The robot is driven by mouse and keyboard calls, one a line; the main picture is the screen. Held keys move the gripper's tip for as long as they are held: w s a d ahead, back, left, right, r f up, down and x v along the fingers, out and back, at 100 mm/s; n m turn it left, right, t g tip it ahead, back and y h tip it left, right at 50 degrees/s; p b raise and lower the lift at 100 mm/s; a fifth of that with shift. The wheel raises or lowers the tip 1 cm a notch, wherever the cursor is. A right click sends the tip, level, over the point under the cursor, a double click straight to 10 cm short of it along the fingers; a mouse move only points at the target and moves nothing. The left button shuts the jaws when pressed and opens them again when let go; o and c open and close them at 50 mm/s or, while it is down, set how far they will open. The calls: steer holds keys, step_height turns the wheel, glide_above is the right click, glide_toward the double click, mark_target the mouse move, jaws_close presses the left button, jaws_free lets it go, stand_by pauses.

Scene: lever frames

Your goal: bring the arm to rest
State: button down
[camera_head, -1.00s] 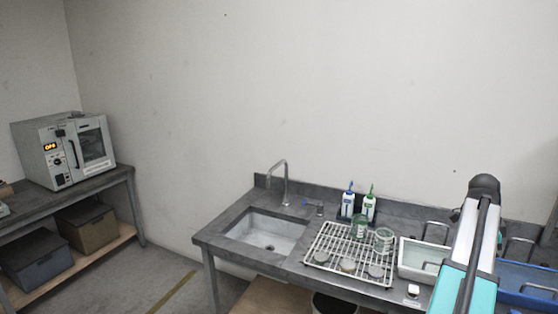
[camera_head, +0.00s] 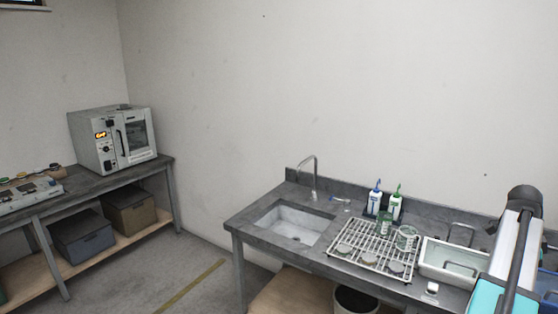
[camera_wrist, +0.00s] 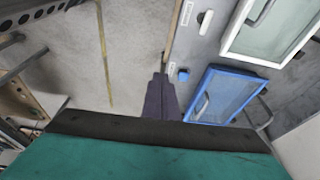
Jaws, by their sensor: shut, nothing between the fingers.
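My gripper (camera_wrist: 160,84) shows in the wrist view as two dark fingers close together, shut and empty. It is over the front edge of the sink bench, with floor to its left and the bench top to its right. In the head view my arm stands at the right edge, in front of the bench; the gripper itself does not show there.
A blue tray (camera_wrist: 222,96) and a white tray (camera_head: 427,262) lie near the arm. The bench also holds a wire rack (camera_head: 345,246) with glassware, two bottles (camera_head: 385,202) and a sink (camera_head: 294,224). An oven (camera_head: 112,140) stands on the left bench. Floor between benches is clear.

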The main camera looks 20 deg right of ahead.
steer(key=w+a+f+n+y+b, duration=0.1)
steer(key=w+a+f+n, duration=0.2)
steer(key=w+a+f, duration=1.05)
steer(key=w+a+f+n+g+b, duration=0.1)
steer(key=w+a+f+n, duration=0.2)
steer(key=a+f, duration=0.7)
steer(key=w+a+f+n+g+b, duration=0.1)
steer(key=w+a+f+n, duration=0.15)
steer(key=a+f, duration=0.8)
steer(key=s+a+f+n+g, duration=0.1)
steer(key=s+a+f+n, duration=0.25)
steer(key=a+f, duration=0.5)
steer(key=s+a+f+n+g, duration=0.1)
steer(key=s+a+f+n, duration=0.25)
steer(key=a+f, duration=0.5)
steer(key=s+a+f+n, duration=0.4)
steer(key=s+a+n, duration=0.2)
steer(key=s, duration=0.1)
steer(key=s+a+f+n+y+b, duration=0.1)
steer(key=s+a+f+n, duration=0.3)
steer(key=s+a+n, duration=0.2)
steer(key=shift+s+a+t, duration=0.4)
steer(key=shift+s+a, duration=0.15)
steer(key=shift+s, duration=0.05)
